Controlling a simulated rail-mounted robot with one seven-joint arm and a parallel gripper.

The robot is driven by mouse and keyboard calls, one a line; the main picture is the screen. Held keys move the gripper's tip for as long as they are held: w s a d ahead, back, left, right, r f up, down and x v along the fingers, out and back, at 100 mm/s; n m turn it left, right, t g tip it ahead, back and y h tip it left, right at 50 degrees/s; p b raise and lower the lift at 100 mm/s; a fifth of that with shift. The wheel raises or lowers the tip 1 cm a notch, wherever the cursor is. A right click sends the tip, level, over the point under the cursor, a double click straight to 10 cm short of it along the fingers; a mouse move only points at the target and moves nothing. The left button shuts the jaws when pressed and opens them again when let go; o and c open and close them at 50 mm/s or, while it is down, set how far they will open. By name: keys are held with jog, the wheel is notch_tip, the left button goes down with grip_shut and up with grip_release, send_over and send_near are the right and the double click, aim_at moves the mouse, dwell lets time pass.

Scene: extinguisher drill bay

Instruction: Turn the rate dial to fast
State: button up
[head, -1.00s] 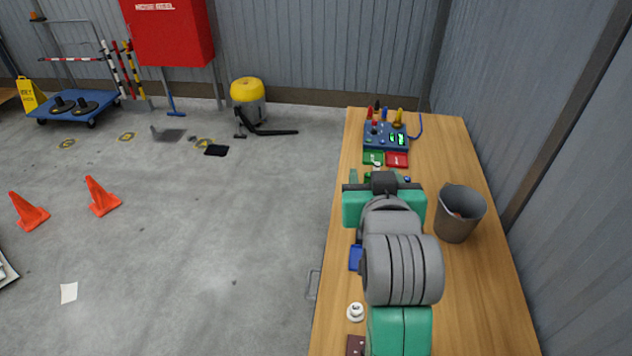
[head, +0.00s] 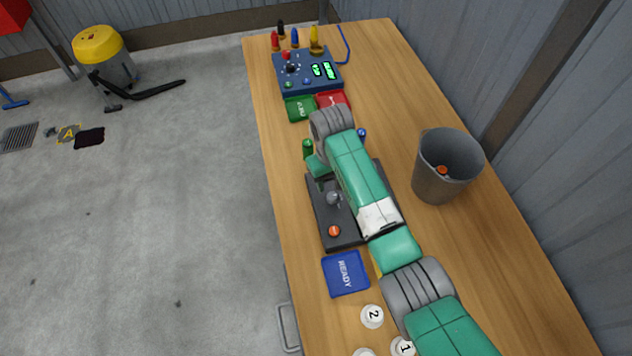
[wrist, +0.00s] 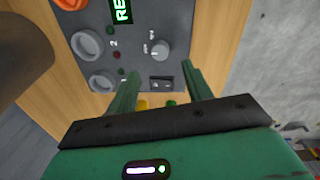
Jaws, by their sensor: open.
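In the wrist view, a dark grey panel (wrist: 125,40) carries a small grey dial (wrist: 160,49) with tiny labels beside it that I cannot read clearly; it appears to be the rate dial. A dark rocker switch (wrist: 161,84) sits just below the dial. My gripper (wrist: 160,70) is open and empty, its green fingers apart on either side of the switch, pointing at the dial without visibly touching it. In the head view the panel (head: 328,215) lies on the bench, partly hidden under my arm, and my gripper (head: 318,172) is over its far left part.
Two larger round grey knobs (wrist: 88,44) and a lit green display (wrist: 122,10) share the panel. A blue control box (head: 308,75) stands at the bench's far end. A grey bucket (head: 445,165) stands right of my arm. A blue READY pad (head: 346,273) lies nearer.

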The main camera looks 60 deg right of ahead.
aim_at(332, 196)
jog(key=f+b, duration=0.1)
jog(key=f, duration=0.2)
jog(key=f+b, duration=0.1)
jog(key=f, duration=0.3)
jog(key=shift+s+f, duration=0.2)
jog(key=shift+f, duration=0.1)
jog(key=c, duration=1)
